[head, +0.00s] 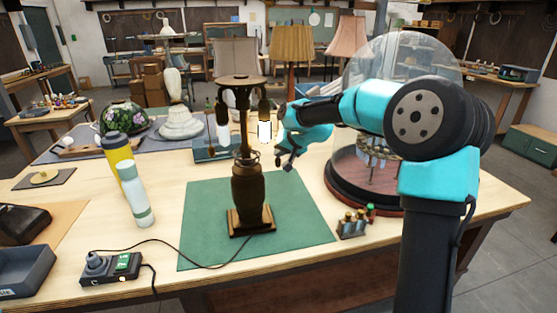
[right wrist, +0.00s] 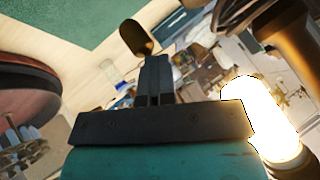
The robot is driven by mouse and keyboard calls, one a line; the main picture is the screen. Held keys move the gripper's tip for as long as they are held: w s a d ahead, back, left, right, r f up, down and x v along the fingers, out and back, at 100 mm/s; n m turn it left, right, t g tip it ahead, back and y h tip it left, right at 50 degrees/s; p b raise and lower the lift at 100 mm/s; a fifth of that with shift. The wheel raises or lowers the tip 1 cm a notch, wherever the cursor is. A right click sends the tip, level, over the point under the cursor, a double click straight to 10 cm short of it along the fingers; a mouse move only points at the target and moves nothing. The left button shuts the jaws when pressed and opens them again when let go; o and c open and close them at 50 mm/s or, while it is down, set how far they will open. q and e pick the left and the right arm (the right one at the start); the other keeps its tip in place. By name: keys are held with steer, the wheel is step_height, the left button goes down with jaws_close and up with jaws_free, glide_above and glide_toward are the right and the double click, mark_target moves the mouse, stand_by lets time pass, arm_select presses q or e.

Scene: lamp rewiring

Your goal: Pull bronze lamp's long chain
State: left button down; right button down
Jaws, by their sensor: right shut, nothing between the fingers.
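The bronze lamp (head: 247,190) stands upright on a green mat (head: 200,225), with a cord running from its base. Bulbs hang under its top; the right bulb (head: 264,132) glows, and a glowing bulb fills the right side of the right wrist view (right wrist: 262,115). My right gripper (head: 287,163) is just right of the lamp's neck, below the lit bulb. Its fingers (right wrist: 152,68) are shut and empty. A small tapered bronze-coloured piece (right wrist: 136,38) shows at the fingertips; I cannot tell if they touch. The long chain cannot be made out clearly. My left gripper is out of view.
A glass dome on a round wooden base (head: 365,195) stands to the right, behind my right arm. Small parts (head: 354,222) sit near the mat's right edge. A yellow bottle (head: 115,155), a white bottle (head: 136,195) and a switch box (head: 110,267) are on the left.

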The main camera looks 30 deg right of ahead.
steer(key=shift+a+f, duration=0.2)
steer(key=shift+f, duration=0.4)
steer(key=shift+r, duration=3.2)
